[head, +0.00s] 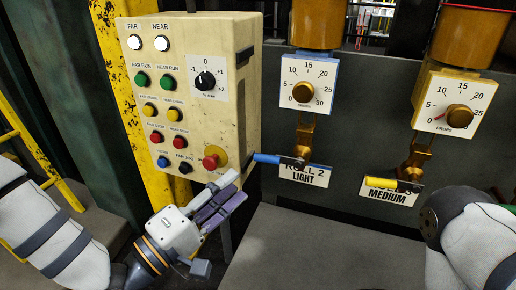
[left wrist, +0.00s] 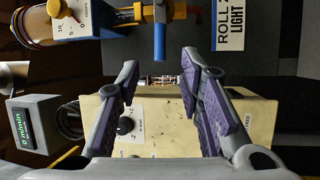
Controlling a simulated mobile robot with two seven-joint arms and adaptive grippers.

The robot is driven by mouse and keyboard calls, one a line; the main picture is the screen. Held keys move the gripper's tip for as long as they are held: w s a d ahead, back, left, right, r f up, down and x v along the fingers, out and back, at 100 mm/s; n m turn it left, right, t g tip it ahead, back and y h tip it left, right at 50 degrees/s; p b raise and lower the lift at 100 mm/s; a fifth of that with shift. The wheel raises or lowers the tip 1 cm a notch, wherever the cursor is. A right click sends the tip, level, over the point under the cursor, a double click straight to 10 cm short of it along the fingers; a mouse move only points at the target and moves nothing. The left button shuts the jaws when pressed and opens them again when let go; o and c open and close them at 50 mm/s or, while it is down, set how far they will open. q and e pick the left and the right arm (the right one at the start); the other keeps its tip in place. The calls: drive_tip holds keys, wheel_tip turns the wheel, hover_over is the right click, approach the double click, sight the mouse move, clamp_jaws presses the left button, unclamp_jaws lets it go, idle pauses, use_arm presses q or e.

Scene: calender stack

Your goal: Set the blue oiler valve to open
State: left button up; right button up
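The blue oiler valve is a blue lever (head: 266,158) under the blue-framed dial. It lies roughly horizontal, pointing left from its pivot above the "ROLL 2 LIGHT" label (head: 305,175). In the left wrist view the blue lever (left wrist: 159,42) shows ahead, between and beyond the fingertips. My left gripper (head: 236,184) is open and empty, below and left of the lever, in front of the control box's lower right corner. Its two purple-padded fingers (left wrist: 159,66) stand wide apart in the left wrist view, with no visible contact. My right gripper is out of view; only my right arm shows.
The cream control box (head: 228,125) with buttons and a red stop knob (head: 212,160) stands close to the left gripper. A yellow lever (head: 381,183) sits above the "MEDIUM" label at right. A yellow post (head: 122,85) stands behind the box at left.

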sight(267, 158)
use_arm(q)
drive_tip(key=x, duration=1)
drive_tip(key=shift+d, duration=0.3)
drive_tip(key=shift+r, duration=0.1)
clamp_jaws()
